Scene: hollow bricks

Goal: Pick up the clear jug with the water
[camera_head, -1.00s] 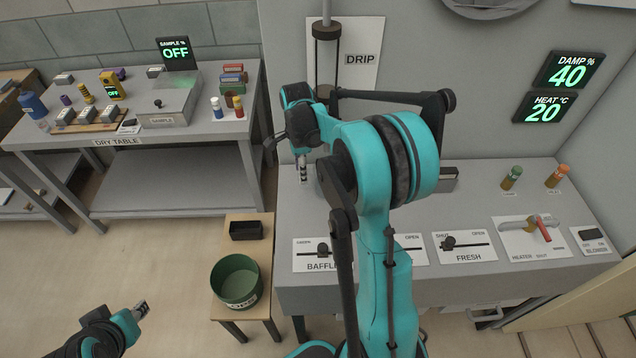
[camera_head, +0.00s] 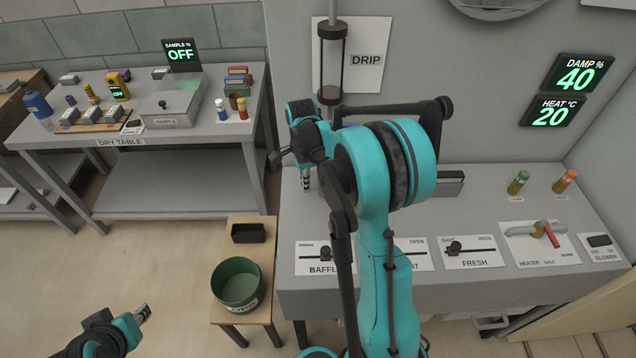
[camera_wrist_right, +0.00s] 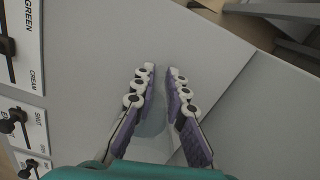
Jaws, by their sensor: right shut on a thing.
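My right gripper (camera_wrist_right: 160,85) is closed around a pale, see-through thing (camera_wrist_right: 152,125) in the wrist view, which looks like the clear jug. Only a faint part shows between the purple finger pads, and I cannot make out any water in it. In the head view, my right gripper (camera_head: 306,180) is low over the grey bench, left of the teal arm, and the jug cannot be made out there. My left gripper (camera_head: 143,313) is at the lower left over the floor, away from the tables; its finger opening is too small to judge.
The grey bench (camera_head: 480,200) carries slider plates, a heater valve (camera_head: 545,232) and two small bottles. A drip tube (camera_head: 331,60) hangs on the wall behind the arm. A green bin (camera_head: 237,284) stands on a wooden stool. The dry table (camera_head: 190,150) is at the left.

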